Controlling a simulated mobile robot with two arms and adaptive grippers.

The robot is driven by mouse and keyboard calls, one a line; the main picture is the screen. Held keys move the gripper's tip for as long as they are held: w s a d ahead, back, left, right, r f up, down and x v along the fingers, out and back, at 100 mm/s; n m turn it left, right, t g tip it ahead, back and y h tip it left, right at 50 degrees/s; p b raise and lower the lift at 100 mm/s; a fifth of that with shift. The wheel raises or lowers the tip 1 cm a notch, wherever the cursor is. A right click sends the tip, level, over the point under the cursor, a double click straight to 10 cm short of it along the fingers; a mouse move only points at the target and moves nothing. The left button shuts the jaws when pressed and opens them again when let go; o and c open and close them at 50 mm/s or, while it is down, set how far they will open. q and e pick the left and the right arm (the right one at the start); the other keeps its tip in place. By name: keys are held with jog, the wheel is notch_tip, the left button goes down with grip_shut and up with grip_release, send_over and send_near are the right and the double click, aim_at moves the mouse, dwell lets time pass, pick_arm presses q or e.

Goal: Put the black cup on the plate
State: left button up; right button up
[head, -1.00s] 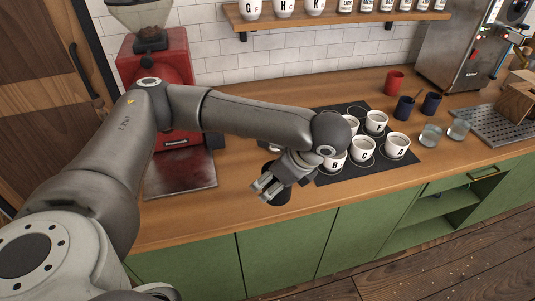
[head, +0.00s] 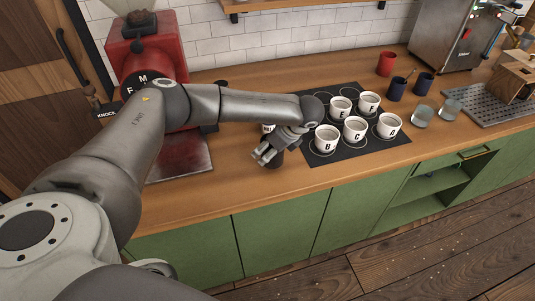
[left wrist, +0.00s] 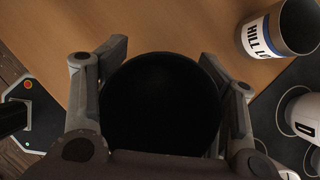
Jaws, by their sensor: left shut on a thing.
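My left gripper (head: 265,154) is shut on the black cup (head: 277,159), close above the counter's front part, left of the dark mat. In the left wrist view the black cup (left wrist: 160,105) fills the space between the two fingers, its round dark top facing the camera. The fingers hide part of it in the head view. I cannot tell whether its base touches the counter. I cannot make out a separate plate for certain. My right gripper is not in view.
The dark mat (head: 316,157) bears several white lettered cups. A white labelled cup (left wrist: 283,27) stands near the gripper. A red grinder (head: 145,48) is at left. A red mug (head: 386,64), dark blue mugs (head: 397,88) and glasses (head: 422,116) stand at right. Wooden counter (head: 215,195) is bare in front.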

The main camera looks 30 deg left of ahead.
pick_arm(q)
notch_tip(320, 180, down, 2)
jog(key=shift+f+p, duration=0.15)
jog(key=shift+p, duration=0.4)
jog(key=shift+f, duration=0.35)
jog(key=shift+f, duration=0.15)
jog(key=o, duration=1.1)
jog(key=b+v, duration=0.3)
jog(key=v, duration=0.9)
jog(key=shift+r, duration=0.2)
